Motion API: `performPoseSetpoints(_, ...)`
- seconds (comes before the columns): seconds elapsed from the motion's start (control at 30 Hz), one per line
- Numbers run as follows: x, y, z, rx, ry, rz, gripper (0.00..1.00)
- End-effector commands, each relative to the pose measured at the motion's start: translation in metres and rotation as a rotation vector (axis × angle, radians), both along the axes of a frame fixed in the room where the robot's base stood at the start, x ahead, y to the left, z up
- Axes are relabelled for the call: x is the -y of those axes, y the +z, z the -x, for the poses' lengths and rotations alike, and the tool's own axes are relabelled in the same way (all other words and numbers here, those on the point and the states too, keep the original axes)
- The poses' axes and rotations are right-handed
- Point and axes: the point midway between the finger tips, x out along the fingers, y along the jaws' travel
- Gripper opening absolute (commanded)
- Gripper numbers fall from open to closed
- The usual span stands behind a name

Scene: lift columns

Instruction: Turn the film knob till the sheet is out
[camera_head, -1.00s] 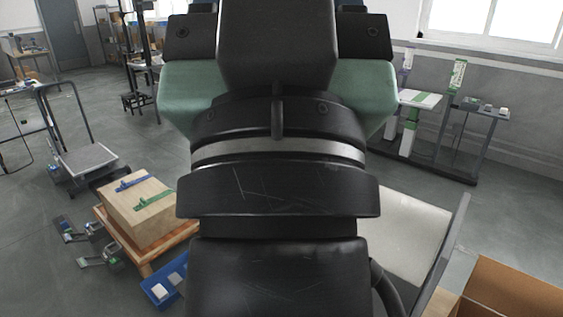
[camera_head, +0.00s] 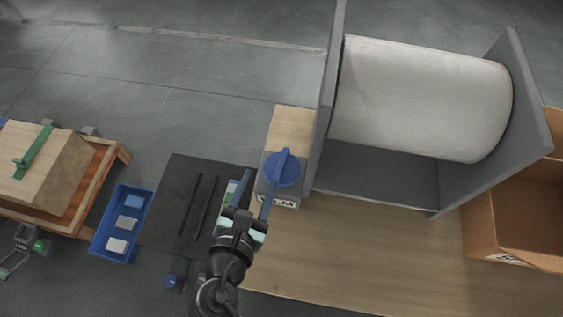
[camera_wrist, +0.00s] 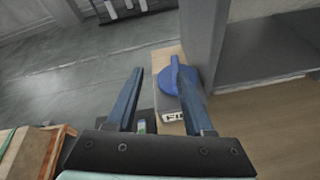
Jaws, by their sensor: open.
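The film knob (camera_head: 283,168) is a blue disc with a raised bar across it, on a grey labelled box (camera_head: 290,201) at the left end of the wooden bench. A large pale roll (camera_head: 420,98) lies between two grey side plates. No sheet hanging from it can be made out. My gripper (camera_head: 256,186) is open beside the knob, its blue fingers just left of and in front of it. In the wrist view the knob (camera_wrist: 176,76) shows beyond the fingers, partly behind the right one. Whether a finger touches it I cannot tell.
A grey side plate (camera_head: 328,95) stands close right of the knob. A black board (camera_head: 180,205) and a blue tray (camera_head: 122,224) with small blocks lie to the left. An open cardboard box (camera_head: 510,215) sits at right. The bench front (camera_head: 370,250) is clear.

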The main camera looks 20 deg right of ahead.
Motion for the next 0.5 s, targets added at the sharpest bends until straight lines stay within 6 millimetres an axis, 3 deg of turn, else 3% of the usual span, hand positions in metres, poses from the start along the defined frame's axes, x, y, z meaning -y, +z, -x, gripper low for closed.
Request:
performPoseSetpoints(0.03, 0.001, -0.018, 0.014, -0.072, 0.018, 0.075, 0.53)
performPoseSetpoints(0.2, 0.006, -0.037, 0.031, -0.179, 0.052, 0.201, 0.53)
performPoseSetpoints(0.5, 0.035, -0.055, -0.004, -0.18, 0.05, 0.205, 0.53)
